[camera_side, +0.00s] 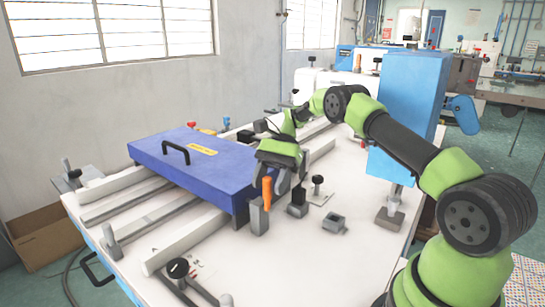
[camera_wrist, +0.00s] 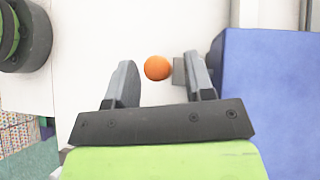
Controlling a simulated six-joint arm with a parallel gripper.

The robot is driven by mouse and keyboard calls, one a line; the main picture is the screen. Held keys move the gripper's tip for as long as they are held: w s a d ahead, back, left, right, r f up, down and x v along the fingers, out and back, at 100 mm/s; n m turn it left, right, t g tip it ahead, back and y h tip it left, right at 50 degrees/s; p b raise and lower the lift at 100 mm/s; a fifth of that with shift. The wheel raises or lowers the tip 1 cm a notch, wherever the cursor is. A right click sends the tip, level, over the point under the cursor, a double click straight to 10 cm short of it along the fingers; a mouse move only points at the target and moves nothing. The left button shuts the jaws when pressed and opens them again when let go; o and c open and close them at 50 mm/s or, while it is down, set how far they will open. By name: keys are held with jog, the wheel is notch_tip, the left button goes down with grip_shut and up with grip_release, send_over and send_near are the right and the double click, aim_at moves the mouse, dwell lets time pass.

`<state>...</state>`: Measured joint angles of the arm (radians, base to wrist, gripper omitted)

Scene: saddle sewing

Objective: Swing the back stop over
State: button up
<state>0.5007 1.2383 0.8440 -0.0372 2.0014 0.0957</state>
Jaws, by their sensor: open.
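The back stop appears to be the grey block (camera_side: 258,216) with an upright orange handle (camera_side: 267,192), at the near right corner of the blue plate (camera_side: 200,158). My gripper (camera_side: 280,182) is pointed down, open, at the top of the handle. In the wrist view the orange handle (camera_wrist: 158,68) shows end-on as a round knob between the two open fingers (camera_wrist: 160,62), with a gap on each side. A small part of the grey block (camera_wrist: 178,71) shows beside it, partly hidden by the right finger.
The blue plate (camera_wrist: 265,100) lies close to the right finger. A small black-knobbed clamp (camera_side: 318,185), a grey square socket (camera_side: 334,223) and a blue column (camera_side: 405,115) stand to the right. The white table's front right (camera_side: 320,265) is clear.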

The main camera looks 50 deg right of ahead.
notch_tip(320, 180, up, 10)
jog(key=d, duration=0.2)
jog(key=shift+w+d+f, duration=0.15)
jog(key=shift+d+f, duration=0.1)
jog(key=shift+d, duration=0.1)
jog(key=shift+r, duration=0.1)
dwell(0.3)
jog(key=s+a+r+n+t+h, duration=0.2)
jog(key=s+a+r+n+h, duration=0.6)
jog(key=r, duration=0.5)
jog(key=s+a+f+n+t, duration=0.2)
jog(key=s+a+t, duration=0.1)
jog(key=s, duration=0.4)
jog(key=s+a+f+n+t, duration=0.1)
jog(key=s+a+n+t, duration=0.1)
jog(key=s, duration=0.5)
jog(key=shift+s+a+f+t+y, duration=0.35)
jog(key=shift+a+t, duration=0.35)
jog(key=shift+t, duration=0.2)
